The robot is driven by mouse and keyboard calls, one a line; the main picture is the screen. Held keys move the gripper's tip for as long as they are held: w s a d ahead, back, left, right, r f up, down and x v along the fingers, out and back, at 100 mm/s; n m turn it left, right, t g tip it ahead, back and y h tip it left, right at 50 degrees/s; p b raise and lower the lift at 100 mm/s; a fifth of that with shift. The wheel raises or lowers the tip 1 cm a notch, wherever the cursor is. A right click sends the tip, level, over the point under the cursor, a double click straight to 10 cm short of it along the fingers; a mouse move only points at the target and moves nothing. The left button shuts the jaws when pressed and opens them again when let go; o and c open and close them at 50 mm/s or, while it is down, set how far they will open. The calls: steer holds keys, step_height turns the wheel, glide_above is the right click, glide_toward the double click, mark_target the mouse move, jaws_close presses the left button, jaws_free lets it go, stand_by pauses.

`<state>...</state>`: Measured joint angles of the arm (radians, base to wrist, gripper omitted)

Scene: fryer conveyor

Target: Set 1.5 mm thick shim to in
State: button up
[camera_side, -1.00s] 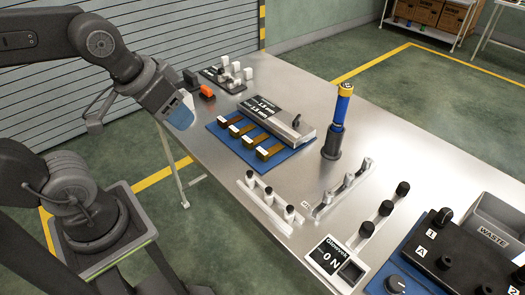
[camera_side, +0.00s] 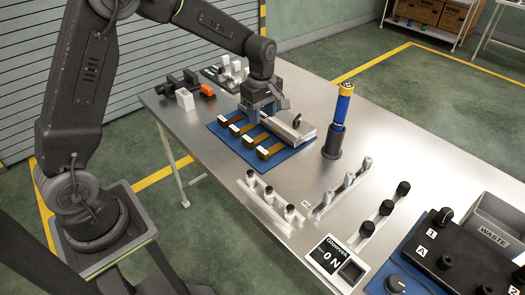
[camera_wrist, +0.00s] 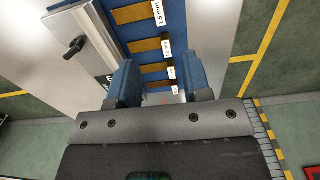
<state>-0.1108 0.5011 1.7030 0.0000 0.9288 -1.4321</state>
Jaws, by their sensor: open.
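Several brass shims with white labelled ends lie in a row on a blue mat (camera_side: 221,134). In the wrist view the shim marked 1.5 mm (camera_wrist: 133,14) is at the top edge, farthest from my fingers. By that order it is the shim nearest the side camera (camera_side: 271,149); its label is unreadable there. A grey block with a dark lever (camera_side: 297,127) stands beside the shims and also shows in the wrist view (camera_wrist: 87,45). My gripper (camera_wrist: 160,75) is open and empty, above the far end of the row in the side view (camera_side: 264,112).
A blue cylinder with a yellow top (camera_side: 341,108) stands right of the mat. Post fixtures (camera_side: 270,201) and a Gluevex readout showing 0 N (camera_side: 329,259) are nearer the camera. A waste bin (camera_side: 497,222) is at right. Bare steel lies between cylinder and bin.

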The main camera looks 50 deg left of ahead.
mark_target(262, 150)
step_height(262, 150, down, 14)
steer(key=shift+w+f, duration=0.15)
steer(key=shift+f, duration=0.05)
stand_by(0.4)
steer(key=shift+c, duration=0.2)
jaws_close()
